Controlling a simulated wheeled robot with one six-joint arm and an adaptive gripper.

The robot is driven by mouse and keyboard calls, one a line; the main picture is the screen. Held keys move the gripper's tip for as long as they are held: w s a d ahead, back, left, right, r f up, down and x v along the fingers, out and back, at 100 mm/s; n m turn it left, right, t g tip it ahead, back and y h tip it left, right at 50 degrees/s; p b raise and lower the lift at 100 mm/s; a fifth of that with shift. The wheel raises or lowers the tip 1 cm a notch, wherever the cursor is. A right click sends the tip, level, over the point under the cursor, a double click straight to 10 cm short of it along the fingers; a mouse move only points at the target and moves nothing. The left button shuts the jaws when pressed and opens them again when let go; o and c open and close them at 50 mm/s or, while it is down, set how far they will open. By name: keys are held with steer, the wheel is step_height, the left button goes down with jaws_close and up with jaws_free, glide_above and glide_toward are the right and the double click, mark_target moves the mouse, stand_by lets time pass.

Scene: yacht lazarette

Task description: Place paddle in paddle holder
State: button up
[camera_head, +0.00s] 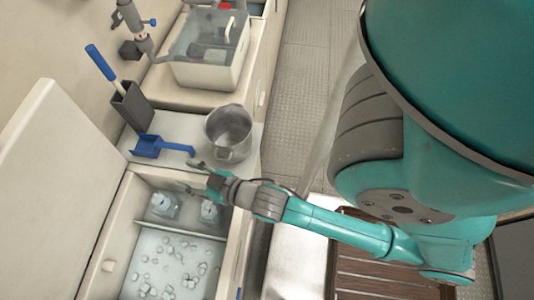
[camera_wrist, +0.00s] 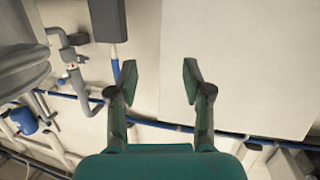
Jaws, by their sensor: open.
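A paddle with a blue handle (camera_head: 100,62) stands tilted in a dark grey upright holder (camera_head: 132,106) on the counter by the wall. Its lower part is hidden inside the holder. In the wrist view the holder (camera_wrist: 107,18) is at the top, left of centre, and the blue handle (camera_wrist: 115,66) points downward from it. My gripper (camera_head: 194,176) is over the front of the counter, near the open cooler's edge, apart from the paddle and holder. In the wrist view my gripper (camera_wrist: 158,82) has its fingers wide apart with nothing between them.
A blue scoop (camera_head: 150,146) lies on the counter beside a grey metal pot (camera_head: 231,133). The open ice compartment (camera_head: 172,262) is in front, its raised lid (camera_head: 62,165) at left. A sink basin (camera_head: 208,70) and grey tap fitting (camera_head: 137,27) are behind.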

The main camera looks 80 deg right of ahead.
steer(key=s+a+r+y, duration=0.1)
steer(key=s+a, duration=0.1)
steer(key=s, duration=0.8)
steer(key=s+a+r+n+y, duration=0.1)
steer(key=s+a+y, duration=0.1)
steer(key=s, duration=0.9)
steer(key=shift+a+r+n+g, duration=0.2)
steer(key=shift+a+n+g, duration=0.15)
steer(key=shift+a, duration=0.5)
